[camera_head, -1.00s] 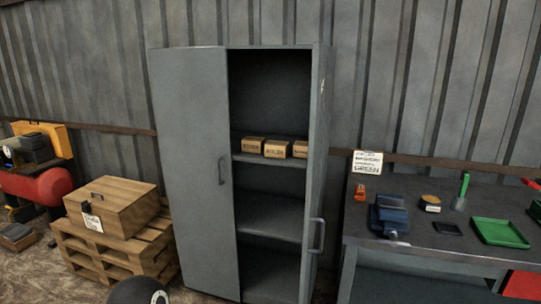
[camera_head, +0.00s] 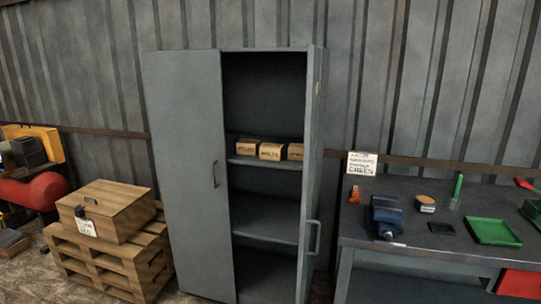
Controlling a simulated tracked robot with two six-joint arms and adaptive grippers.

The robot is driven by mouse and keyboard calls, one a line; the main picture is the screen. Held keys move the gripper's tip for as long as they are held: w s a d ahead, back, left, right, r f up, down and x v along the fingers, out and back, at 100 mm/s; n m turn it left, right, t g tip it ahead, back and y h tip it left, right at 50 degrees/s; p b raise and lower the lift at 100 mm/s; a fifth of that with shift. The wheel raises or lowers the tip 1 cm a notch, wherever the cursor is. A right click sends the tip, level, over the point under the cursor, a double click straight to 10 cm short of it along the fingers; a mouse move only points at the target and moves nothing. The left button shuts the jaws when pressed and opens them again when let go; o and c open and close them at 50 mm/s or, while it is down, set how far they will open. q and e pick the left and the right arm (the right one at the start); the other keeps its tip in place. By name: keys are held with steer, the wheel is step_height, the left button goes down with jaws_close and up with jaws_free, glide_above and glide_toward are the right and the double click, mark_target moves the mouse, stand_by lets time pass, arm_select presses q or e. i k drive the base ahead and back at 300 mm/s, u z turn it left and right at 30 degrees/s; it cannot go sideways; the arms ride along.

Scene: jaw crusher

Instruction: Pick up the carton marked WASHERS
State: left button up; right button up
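Three small brown cartons stand in a row on an upper shelf of the grey cabinet (camera_head: 183,170): a left carton (camera_head: 248,146), a middle carton (camera_head: 271,151) and a right carton (camera_head: 295,151). Each has dark print on its front, too small to read surely, so I cannot tell which one is marked WASHERS. The cabinet's left door is shut and its right door (camera_head: 313,170) stands open. Neither of my grippers is in view.
A wooden crate (camera_head: 120,207) with a label sits on a pallet (camera_head: 75,262) left of the cabinet. The lower shelves look empty.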

mark_target(295, 151)
steer(key=u, duration=0.1)
steer(key=i, duration=1)
steer(key=z, duration=0.1)
